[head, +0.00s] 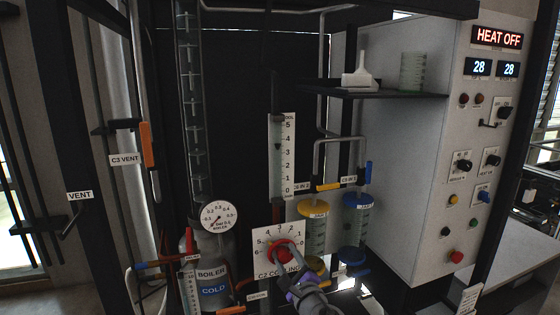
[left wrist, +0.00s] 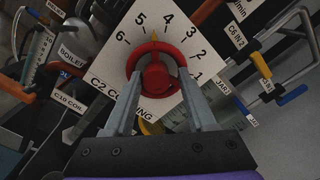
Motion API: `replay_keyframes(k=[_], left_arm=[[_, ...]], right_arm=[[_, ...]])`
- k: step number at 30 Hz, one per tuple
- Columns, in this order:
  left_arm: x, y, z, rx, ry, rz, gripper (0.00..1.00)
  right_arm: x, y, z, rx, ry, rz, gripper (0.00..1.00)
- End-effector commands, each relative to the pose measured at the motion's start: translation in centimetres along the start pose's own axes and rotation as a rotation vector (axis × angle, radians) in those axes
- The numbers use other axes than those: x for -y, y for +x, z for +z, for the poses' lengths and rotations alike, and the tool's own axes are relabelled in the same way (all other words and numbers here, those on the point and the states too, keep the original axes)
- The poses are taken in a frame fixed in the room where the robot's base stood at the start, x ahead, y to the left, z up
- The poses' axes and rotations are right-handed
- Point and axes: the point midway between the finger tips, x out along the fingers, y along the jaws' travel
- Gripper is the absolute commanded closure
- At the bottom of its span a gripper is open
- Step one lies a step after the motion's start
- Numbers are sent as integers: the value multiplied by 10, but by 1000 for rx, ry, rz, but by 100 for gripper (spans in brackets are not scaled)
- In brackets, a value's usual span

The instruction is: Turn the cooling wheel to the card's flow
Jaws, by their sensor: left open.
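The cooling wheel (head: 284,252) is red and sits in front of a square white dial plate (head: 262,236) marked C2 COOLING with numbers. In the left wrist view the wheel (left wrist: 153,62) has a yellow pointer (left wrist: 154,36) between 4 and 5. My left gripper (left wrist: 160,80) is open, its fingers on either side of the wheel's lower part; I cannot tell if they touch it. In the head view the left gripper (head: 291,268) covers part of the wheel and plate. An upright COOL scale (head: 288,160) has a dark marker a little above 3. My right gripper is not in view.
A gauge (head: 219,216) and a boiler vessel (head: 214,285) marked COLD stand left of the wheel. Yellow-capped (head: 314,209) and blue-capped (head: 357,200) jars stand close right. A control panel (head: 482,150) reads HEAT OFF. A small white card (head: 470,298) at lower right is unreadable.

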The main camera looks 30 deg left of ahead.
Motion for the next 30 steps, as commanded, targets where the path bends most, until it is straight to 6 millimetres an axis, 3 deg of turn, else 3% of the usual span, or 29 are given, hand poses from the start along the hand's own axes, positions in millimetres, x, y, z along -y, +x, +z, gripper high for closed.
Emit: replay_keyframes(k=[15, 26, 30], left_arm=[[-2, -60, 0, 3, 0, 2, 24], [-2, -63, 1, 5, 1, 3, 24], [-2, -73, 0, 2, 1, 1, 24]], right_arm=[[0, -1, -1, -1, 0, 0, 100], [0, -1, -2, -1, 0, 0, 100], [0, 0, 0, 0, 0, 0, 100]])
